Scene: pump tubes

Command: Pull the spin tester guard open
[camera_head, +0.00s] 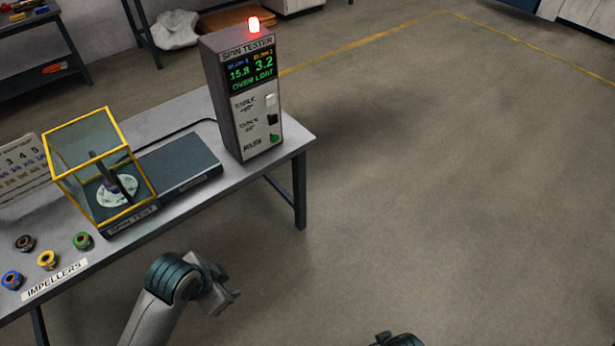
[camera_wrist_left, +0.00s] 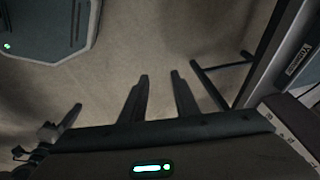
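The spin tester guard (camera_head: 85,139) is a clear box with a yellow frame. It stands over the left part of the dark tester base (camera_head: 178,161), around a spindle with a pale disc (camera_head: 118,189). The right part of the base is bare. The grey control box (camera_head: 239,98), with a red lamp lit on top, stands to its right. My left gripper (camera_head: 228,284) hangs in front of the table, right of and nearer than the guard, touching nothing. In the left wrist view its two fingers (camera_wrist_left: 160,76) are apart with nothing between them.
Several coloured impellers (camera_head: 82,241) lie at the table's front left, by a label plate (camera_head: 55,280). A calendar-like card (camera_head: 20,172) stands behind the guard's left side. A cable runs behind the base. Open floor (camera_head: 430,180) lies right of the table.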

